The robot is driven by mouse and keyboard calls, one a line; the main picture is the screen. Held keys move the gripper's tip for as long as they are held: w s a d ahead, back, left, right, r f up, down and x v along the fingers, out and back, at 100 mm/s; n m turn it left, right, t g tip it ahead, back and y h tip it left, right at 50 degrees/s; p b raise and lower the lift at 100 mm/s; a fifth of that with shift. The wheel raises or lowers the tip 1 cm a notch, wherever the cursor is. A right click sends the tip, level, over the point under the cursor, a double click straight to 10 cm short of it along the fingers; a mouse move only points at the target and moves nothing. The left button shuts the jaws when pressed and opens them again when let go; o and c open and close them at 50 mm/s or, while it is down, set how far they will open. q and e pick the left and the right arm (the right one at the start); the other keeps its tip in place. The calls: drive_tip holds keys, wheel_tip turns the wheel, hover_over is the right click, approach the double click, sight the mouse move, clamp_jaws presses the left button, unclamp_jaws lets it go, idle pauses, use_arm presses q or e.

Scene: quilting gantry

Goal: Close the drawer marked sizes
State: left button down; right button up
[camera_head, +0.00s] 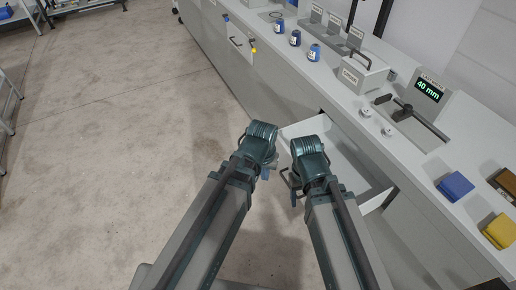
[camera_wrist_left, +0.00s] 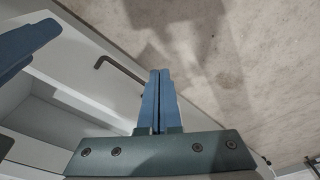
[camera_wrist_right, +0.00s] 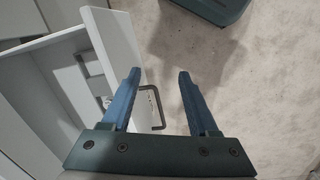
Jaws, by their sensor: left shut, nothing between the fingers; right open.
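A white drawer (camera_head: 350,178) stands pulled out of the counter front; its marking cannot be read from here. Its dark bar handle shows in the left wrist view (camera_wrist_left: 122,69) and the right wrist view (camera_wrist_right: 156,106). My left gripper (camera_head: 265,173) is shut and empty, just outside the drawer front; its blue fingers (camera_wrist_left: 160,72) lie together beyond the handle. My right gripper (camera_head: 294,194) is open, near the drawer front, partly hiding it. In the right wrist view its fingers (camera_wrist_right: 159,72) are apart with nothing between them; the handle appears beside the left finger.
The counter top (camera_head: 440,165) carries a grey box with a handle (camera_head: 360,73), blue spools (camera_head: 295,38), a display reading 40 mm (camera_head: 430,91), a blue stack (camera_head: 455,186) and a yellow stack (camera_head: 499,231). The floor (camera_head: 130,130) to the left is clear.

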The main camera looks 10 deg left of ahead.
use_arm(q)
drive_tip(key=w+a+f+n+t+h+b, duration=0.1)
drive_tip(key=w+a+f+n+t+b, duration=0.2)
drive_tip(key=w, duration=0.5)
drive_tip(key=w+a+f+n+t+h+b, duration=0.1)
drive_tip(key=w+a+f+n+t+b, duration=0.15)
drive_tip(key=w+a+n+b, duration=0.35)
drive_tip(key=w+d+f+m+b, duration=0.1)
drive_tip(key=w+d+f+b, duration=0.4)
drive_tip(key=w, duration=0.4)
drive_tip(key=shift+w+d+f+m+b, duration=0.2)
drive_tip(key=shift+d+f+m+b, duration=0.2)
drive_tip(key=shift+f+b, duration=0.55)
